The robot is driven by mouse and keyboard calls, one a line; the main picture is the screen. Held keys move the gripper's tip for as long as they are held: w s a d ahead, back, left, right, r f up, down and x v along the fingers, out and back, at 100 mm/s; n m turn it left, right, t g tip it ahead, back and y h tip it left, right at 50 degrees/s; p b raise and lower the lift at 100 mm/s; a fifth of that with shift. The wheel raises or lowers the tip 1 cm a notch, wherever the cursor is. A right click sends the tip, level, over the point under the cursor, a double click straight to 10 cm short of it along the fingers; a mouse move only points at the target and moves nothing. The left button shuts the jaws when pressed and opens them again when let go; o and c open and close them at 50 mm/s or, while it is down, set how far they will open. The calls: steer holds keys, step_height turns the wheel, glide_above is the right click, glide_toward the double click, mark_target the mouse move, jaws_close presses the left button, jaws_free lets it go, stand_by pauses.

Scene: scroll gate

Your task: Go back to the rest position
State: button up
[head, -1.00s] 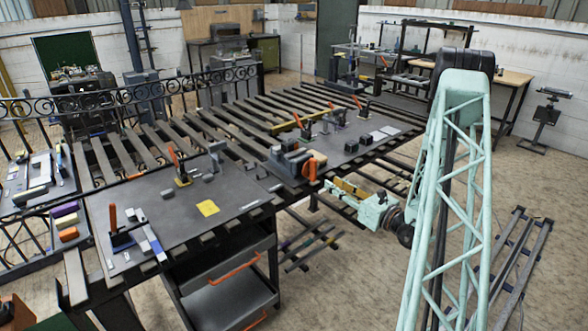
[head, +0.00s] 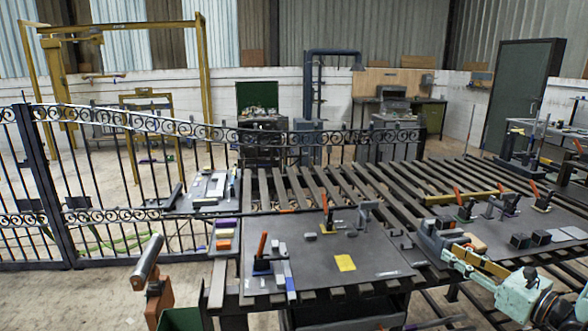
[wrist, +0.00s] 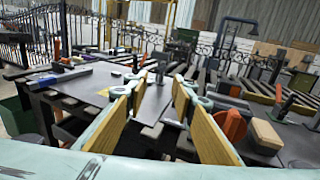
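My gripper (wrist: 159,88) is open in the wrist view. Its two mint fingers with yellow-brown inner pads stand apart, and nothing is held between them. Beyond the gap lies the dark bench plate (wrist: 153,104). In the head view my gripper (head: 448,254) is at the lower right, beside the front edge of the slatted bench. Its mint body and part of my arm are cut off by the right picture edge. The rest position itself is not marked in any view.
The slatted bench (head: 305,190) bears a dark plate (head: 375,262) with clamps and a yellow note (head: 345,262). An orange knob (wrist: 232,125) and a tan block (wrist: 267,135) are close right of the fingers. A scroll gate (head: 100,215) stands left.

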steer(key=s+a+r+n+g+y, duration=0.25)
steer(key=a+r+n, duration=0.2)
steer(key=a, duration=0.55)
steer(key=s+a+r+n+g+y, duration=0.1)
steer(key=s+a+r+n+g, duration=0.35)
steer(key=a, duration=0.65)
steer(key=s+a+r+n+g+y, duration=0.2)
steer(key=s+a+r+n+g, duration=0.15)
steer(key=a+r, duration=0.45)
steer(key=s+a+n+g+h, duration=0.3)
steer(key=s+a+n+g, duration=0.3)
steer(key=s+a, duration=0.65)
steer(key=s+d+r+n+h, duration=0.15)
steer(key=s+n+h, duration=0.5)
steer(key=s, duration=0.65)
steer(key=s+d+r+n+t+h, duration=0.3)
steer(key=s+d+r+n+t, duration=0.1)
steer(key=s+d+n, duration=0.1)
steer(key=shift+s+d+n, duration=0.25)
steer(key=shift+s+n, duration=0.1)
steer(key=shift+n, duration=0.25)
steer(key=shift+r, duration=0.1)
steer(key=shift+d, duration=0.25)
